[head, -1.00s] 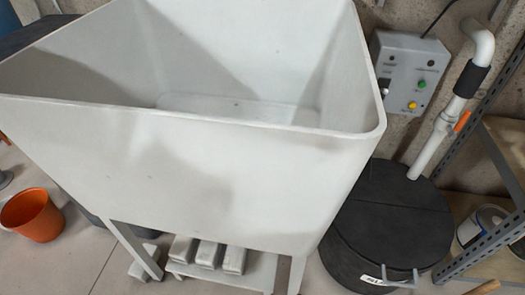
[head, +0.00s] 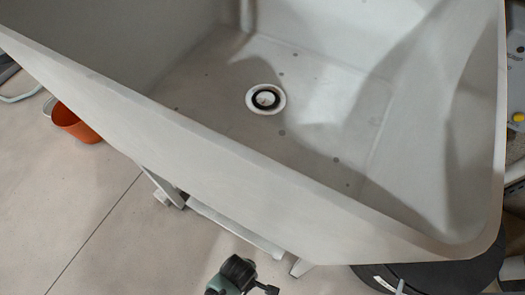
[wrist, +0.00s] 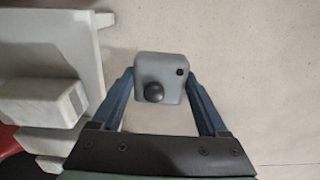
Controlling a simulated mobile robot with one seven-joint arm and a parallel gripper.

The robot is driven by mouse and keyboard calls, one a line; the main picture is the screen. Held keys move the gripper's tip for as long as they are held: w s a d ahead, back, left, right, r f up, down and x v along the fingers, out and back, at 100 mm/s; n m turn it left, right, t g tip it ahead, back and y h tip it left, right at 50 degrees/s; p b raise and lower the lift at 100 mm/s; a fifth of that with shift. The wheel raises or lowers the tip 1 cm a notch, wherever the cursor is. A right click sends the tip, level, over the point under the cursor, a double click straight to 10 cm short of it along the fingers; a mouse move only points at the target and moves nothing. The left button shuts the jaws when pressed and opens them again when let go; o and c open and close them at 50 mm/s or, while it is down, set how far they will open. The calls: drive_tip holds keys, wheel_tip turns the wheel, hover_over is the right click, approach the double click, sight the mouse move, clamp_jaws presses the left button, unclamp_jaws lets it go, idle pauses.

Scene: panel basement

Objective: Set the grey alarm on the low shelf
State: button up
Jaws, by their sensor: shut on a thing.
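The grey alarm is a small rounded grey box (wrist: 172,67) with a black dome and a small dark square on its face. My gripper (wrist: 158,80) is shut on it, with one blue finger on each side, in the wrist view. Pale floor shows behind it. A low white shelf (head: 235,228) under the big sink shows only as an edge in the head view. In the wrist view a white frame, which may be this shelf, stands left of my gripper, apart from the alarm. The alarm cannot be made out in the head view.
The large white sink (head: 290,205) overhangs the shelf and fills most of the head view. Pale blocks (wrist: 45,103) are at the left of the wrist view. An orange bucket (head: 76,124) stands on the floor at left.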

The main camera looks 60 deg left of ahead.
drive_tip(key=w+a+b, duration=0.2)
drive_tip(key=w, duration=0.2)
drive_tip(key=w+a+b, duration=0.3)
drive_tip(key=w, duration=0.2)
drive_tip(key=w+a+b, duration=0.3)
drive_tip(key=w, duration=0.2)
drive_tip(key=shift+w+a+f, duration=0.1)
drive_tip(key=shift+a, duration=0.1)
wheel_tip(320, 180, down, 4)
drive_tip(key=b, duration=0.3)
drive_tip(key=shift+r, duration=0.35)
drive_tip(key=o, duration=1.4)
